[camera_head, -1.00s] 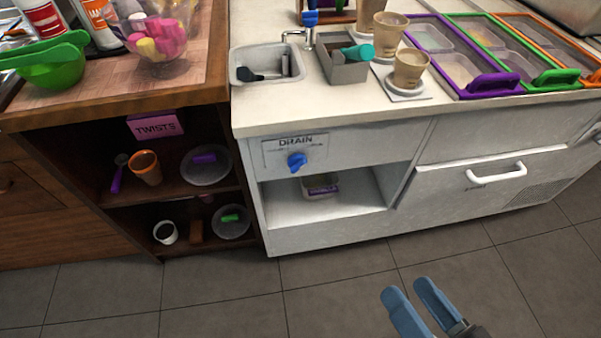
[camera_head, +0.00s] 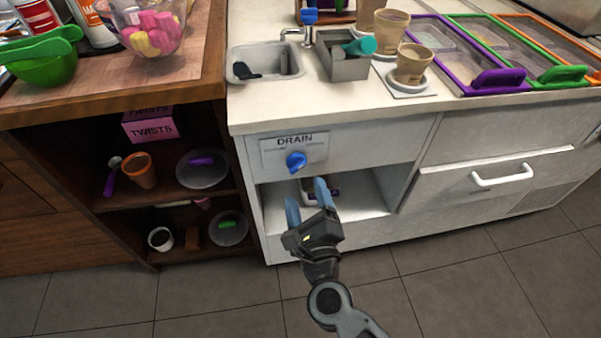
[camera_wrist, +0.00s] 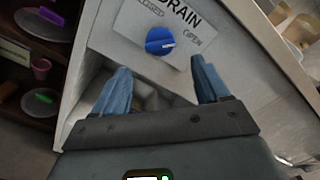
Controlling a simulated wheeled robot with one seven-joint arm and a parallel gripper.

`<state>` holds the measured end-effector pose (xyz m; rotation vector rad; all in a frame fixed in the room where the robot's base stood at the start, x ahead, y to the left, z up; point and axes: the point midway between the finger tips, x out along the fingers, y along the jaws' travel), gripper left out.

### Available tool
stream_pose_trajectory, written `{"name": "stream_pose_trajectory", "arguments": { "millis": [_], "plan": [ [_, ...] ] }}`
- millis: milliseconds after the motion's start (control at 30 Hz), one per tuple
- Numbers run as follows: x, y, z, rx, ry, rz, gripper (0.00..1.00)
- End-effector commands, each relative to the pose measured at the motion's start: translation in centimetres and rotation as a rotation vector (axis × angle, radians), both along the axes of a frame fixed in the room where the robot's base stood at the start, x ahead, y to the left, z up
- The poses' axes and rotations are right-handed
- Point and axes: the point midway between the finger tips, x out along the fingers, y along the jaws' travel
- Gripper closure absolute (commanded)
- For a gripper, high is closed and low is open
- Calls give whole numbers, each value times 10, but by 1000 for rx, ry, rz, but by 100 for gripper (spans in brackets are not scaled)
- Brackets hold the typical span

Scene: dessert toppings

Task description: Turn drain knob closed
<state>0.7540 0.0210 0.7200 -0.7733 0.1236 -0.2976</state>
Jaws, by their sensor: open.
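The blue drain knob (camera_head: 296,161) sits on a white plate (camera_head: 318,146) marked DRAIN on the front of the white counter, below the sink. In the wrist view the knob (camera_wrist: 160,41) shows beyond and between my fingertips, with CLOSED on the plate to its upper left and OPEN to its right. Its white mark points right, toward the OPEN side. My gripper (camera_head: 307,190) is open and empty, just below the knob in the head view. In the wrist view my gripper (camera_wrist: 162,72) has a finger on each side, apart from the knob.
An open shelf (camera_head: 350,208) lies under the knob, with a small container partly hidden by my fingers. The sink (camera_head: 240,62) and a grey bin (camera_head: 345,68) are on the counter above. A dark wooden shelf unit (camera_head: 242,215) stands at left. A white drawer handle (camera_head: 502,177) juts out at right.

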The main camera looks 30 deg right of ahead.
Motion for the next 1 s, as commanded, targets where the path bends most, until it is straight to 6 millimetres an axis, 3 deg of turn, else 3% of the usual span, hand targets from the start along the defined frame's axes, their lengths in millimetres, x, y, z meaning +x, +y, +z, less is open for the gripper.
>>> {"name": "stream_pose_trajectory", "arguments": {
  "millis": [300,500,867,1000],
  "plan": [
    [45,-15,2,-4,-1,-1,26],
    [63,-21,1,-5,0,-1,26],
    [67,-23,1,-5,1,-1,26],
    [67,-23,1,-5,0,0,40]
  ]
}}
